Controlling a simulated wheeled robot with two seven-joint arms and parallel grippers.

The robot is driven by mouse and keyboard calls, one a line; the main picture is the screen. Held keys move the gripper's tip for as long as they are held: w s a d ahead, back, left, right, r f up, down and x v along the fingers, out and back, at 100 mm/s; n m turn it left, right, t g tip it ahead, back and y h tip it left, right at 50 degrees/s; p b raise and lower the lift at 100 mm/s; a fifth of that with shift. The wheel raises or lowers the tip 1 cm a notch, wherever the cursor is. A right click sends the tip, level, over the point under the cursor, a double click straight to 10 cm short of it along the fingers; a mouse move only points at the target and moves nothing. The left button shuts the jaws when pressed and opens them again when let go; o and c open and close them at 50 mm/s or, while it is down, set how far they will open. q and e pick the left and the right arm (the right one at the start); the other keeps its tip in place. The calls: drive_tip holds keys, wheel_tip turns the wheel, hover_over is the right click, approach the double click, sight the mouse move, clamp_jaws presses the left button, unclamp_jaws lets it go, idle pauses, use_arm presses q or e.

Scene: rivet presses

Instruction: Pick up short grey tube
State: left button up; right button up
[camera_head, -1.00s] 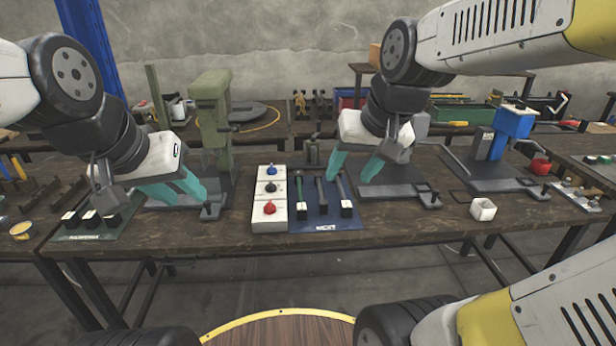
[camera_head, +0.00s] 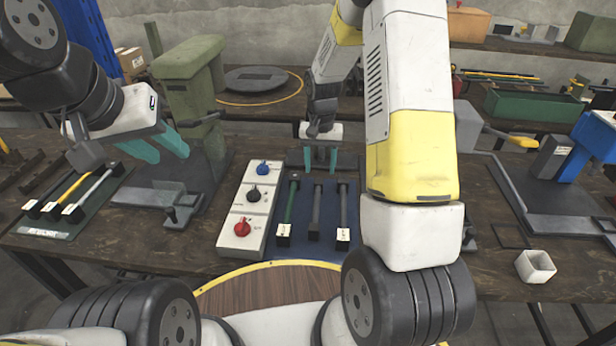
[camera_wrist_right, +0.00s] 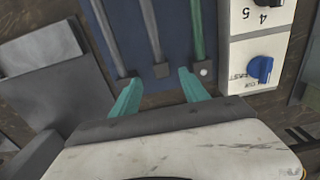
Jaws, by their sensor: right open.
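A blue mat (camera_head: 312,247) holds a green tube (camera_head: 291,208), a middle grey tube (camera_head: 316,210) and a right grey tube (camera_head: 343,208), each with end blocks. I cannot tell which grey tube is the short one. My right gripper (camera_head: 320,162) is open and empty at the far end of this mat. In the right wrist view, its teal fingers (camera_wrist_right: 160,85) are apart, with the end block of the middle grey tube (camera_wrist_right: 152,30) between and ahead of them. My left gripper (camera_head: 158,147) is open and empty beside the green press.
A white panel (camera_head: 232,210) with blue, black and red knobs stands left of the mat. A green press (camera_head: 190,85) is further left, near a dark green mat (camera_head: 48,227) with tubes.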

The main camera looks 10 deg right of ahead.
sight(318, 183)
drive_tip(key=f, duration=0.7)
drive_tip(key=shift+s+a+f, duration=0.15)
drive_tip(key=shift+s+f, duration=0.1)
drive_tip(key=shift+f, duration=0.1)
clamp_jaws()
